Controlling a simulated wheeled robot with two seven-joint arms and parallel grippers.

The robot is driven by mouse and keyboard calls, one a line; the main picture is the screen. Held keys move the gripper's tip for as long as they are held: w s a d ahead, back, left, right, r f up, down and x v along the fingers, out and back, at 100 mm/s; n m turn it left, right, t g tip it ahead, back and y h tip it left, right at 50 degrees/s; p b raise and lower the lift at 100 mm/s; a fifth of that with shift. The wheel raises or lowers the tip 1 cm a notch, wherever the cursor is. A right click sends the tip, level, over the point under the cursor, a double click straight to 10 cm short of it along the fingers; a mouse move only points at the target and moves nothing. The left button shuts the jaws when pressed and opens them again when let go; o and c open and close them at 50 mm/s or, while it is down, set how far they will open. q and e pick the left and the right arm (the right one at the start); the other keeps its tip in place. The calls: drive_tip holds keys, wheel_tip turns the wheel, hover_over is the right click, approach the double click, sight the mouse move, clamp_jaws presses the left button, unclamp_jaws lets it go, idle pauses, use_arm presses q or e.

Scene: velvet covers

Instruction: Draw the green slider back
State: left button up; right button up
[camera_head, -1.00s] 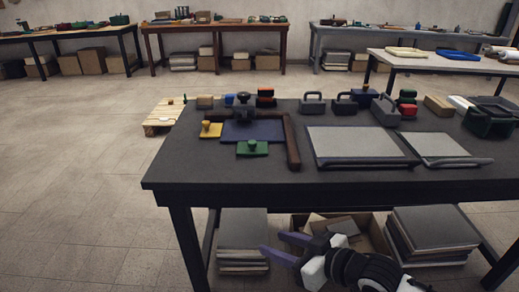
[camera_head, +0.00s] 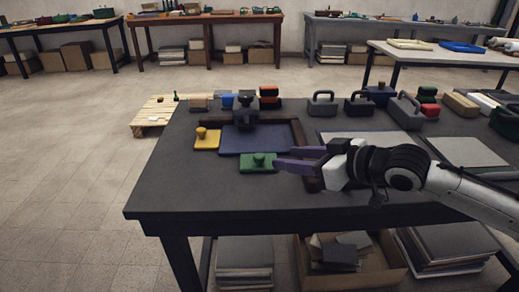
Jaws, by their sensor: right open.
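The green slider (camera_head: 258,162), a flat block with a round knob on top, lies on the dark table at the near edge of a blue-purple panel (camera_head: 250,140). A yellow block with a knob (camera_head: 206,138) lies at the panel's left, and a dark knobbed piece (camera_head: 246,112) stands at its far side. My right gripper (camera_head: 278,159) comes in from the right. Its two purple fingers are apart, with the tips close to the slider's right side; I cannot tell whether they touch it. The knob is not between the fingers. My left gripper is not in view.
A brown frame (camera_head: 300,132) borders the panel's right side, partly hidden behind my gripper. Grey plates and handled blocks (camera_head: 322,104) stand to the right and behind. The dark table (camera_head: 190,185) is bare left of and in front of the slider.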

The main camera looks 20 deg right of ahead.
sight(260, 156)
drive_tip(key=b+x, duration=0.1)
drive_tip(key=x, duration=0.8)
drive_tip(key=shift+a, duration=0.2)
drive_tip(key=shift+s, duration=0.1)
clamp_jaws()
